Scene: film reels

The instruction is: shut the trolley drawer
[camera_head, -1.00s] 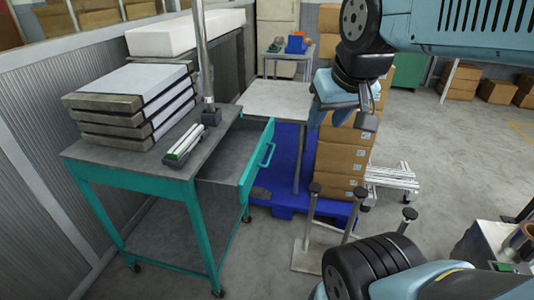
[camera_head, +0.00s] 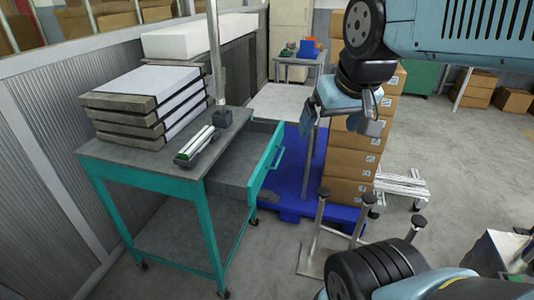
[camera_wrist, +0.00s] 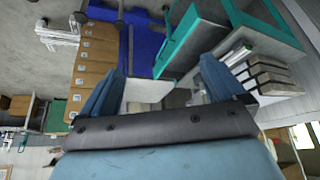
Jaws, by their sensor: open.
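The teal trolley (camera_head: 150,180) stands at left in the head view, with a grey top. Its drawer (camera_head: 266,160) is pulled out to the right, and the teal front carries a handle (camera_head: 278,158). The drawer's inside that shows is bare grey. In the wrist view the drawer front (camera_wrist: 178,38) lies beyond the fingers. My gripper (camera_head: 350,122) hangs right of the drawer and apart from it, above the floor. In the wrist view my gripper (camera_wrist: 160,90) has its two blue fingers wide apart, with nothing held between them.
Stacked slabs (camera_head: 150,105) and a small white-and-green item (camera_head: 197,143) lie on the trolley top beside a metal post (camera_head: 215,50). A blue pallet (camera_head: 290,190) and stacked cartons (camera_head: 355,165) stand right of the drawer. A posted metal stand (camera_head: 325,250) is nearer. Open floor lies at right.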

